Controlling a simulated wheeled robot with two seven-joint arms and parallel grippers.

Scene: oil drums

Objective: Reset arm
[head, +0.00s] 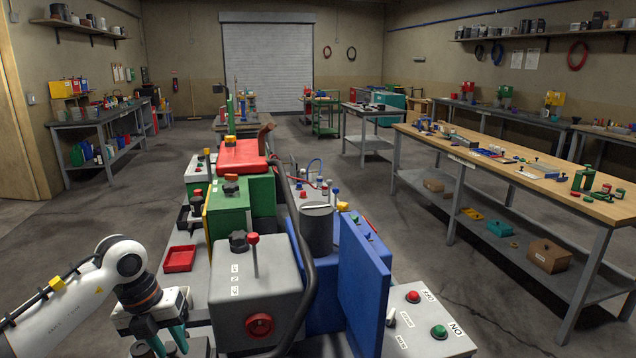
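My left arm (73,296) comes in white from the lower left corner. My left gripper (168,346) points down at the bottom edge, over the left front part of the grey bench. Its two teal fingers show a small gap, and I see nothing held between them. The fingertips are close to the picture's edge and partly hard to make out. My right arm and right gripper are not in view.
A grey box with a red knob (258,285), a green machine (243,208), a blue panel (364,290) and a switch box (428,318) crowd the bench ahead. A red tray (180,259) lies near my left gripper. A long workbench (500,165) stands right; floor between is clear.

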